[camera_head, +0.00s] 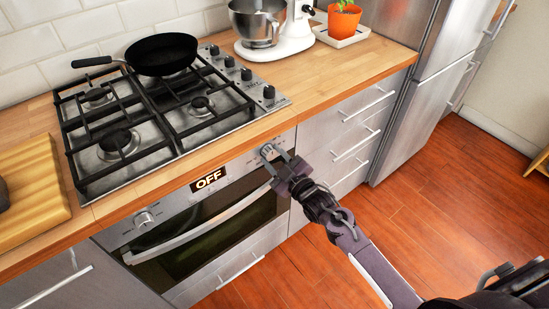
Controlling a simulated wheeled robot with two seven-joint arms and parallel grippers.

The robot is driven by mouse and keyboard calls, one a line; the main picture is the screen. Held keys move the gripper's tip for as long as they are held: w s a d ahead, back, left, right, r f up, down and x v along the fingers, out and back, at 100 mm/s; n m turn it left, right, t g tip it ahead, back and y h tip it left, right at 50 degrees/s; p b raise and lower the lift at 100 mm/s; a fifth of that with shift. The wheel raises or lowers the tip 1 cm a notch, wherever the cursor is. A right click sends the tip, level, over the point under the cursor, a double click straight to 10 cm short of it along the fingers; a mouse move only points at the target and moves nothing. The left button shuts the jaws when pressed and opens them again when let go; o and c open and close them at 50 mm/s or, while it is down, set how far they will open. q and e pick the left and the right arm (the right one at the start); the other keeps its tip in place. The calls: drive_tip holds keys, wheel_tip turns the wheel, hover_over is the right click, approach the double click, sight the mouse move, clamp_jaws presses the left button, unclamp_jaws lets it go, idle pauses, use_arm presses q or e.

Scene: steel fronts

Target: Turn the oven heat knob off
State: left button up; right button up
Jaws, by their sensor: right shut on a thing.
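The oven (210,225) has a steel front with a dark glass door, below the gas hob. Its display (209,180) reads OFF. One knob (144,219) is at the left of the panel, clear of any gripper. Another knob (268,151) is at the right of the panel, and my right gripper (273,159) is shut on it, with its fingers on either side. The fingers partly cover this knob. I cannot read the markings around either knob. My left gripper is not in view.
The hob (185,150) carries a black frying pan (161,54). A wooden board (29,190) lies at the left of the counter, and a stand mixer (275,28) stands at the back. The oven handle (205,230) juts out below the panel. The floor in front is clear.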

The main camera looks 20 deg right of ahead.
drive_tip(key=o, duration=1)
drive_tip(key=shift+s, duration=0.1)
drive_tip(key=v, duration=0.7)
drive_tip(key=shift+s+d, duration=0.2)
drive_tip(key=shift+s, duration=0.1)
drive_tip(key=shift+f, duration=0.15)
